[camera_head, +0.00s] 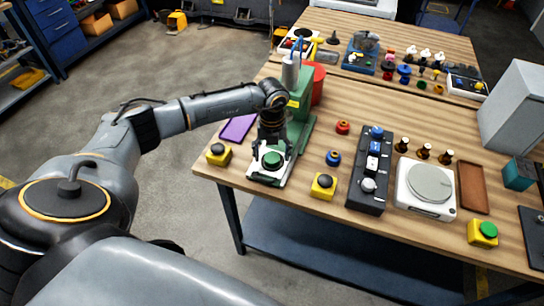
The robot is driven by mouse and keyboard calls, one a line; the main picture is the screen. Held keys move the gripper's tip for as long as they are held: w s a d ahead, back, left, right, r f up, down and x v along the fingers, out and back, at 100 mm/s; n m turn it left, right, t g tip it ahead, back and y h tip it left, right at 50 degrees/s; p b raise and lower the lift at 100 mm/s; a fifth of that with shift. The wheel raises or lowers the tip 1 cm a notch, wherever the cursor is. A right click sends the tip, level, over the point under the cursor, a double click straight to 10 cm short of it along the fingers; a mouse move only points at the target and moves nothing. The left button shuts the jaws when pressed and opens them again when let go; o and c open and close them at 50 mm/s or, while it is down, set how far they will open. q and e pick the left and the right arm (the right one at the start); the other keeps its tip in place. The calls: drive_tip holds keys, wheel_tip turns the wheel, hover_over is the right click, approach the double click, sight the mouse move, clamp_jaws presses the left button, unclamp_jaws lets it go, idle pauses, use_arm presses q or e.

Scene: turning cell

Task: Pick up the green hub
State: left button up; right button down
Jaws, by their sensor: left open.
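The green hub (271,160) is a small round dark-green piece with a pale ring around it, at the front-left of the wooden table. My left gripper (272,147) reaches down from above, directly over the hub. It is open, and its dark fingers partly hide the hub and the press. I cannot tell whether the fingers touch the hub. My right gripper is not in view.
A red hub (343,127) and a blue hub (333,157) lie to the right. Yellow button boxes (218,155) (323,186) flank the press base. A black control panel (369,183) and a white scale (409,199) stand farther right. A purple plate (238,129) lies behind left.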

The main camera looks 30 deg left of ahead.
use_arm(q)
drive_tip(key=c, duration=1.4)
clamp_jaws()
drive_tip(key=shift+r, duration=0.15)
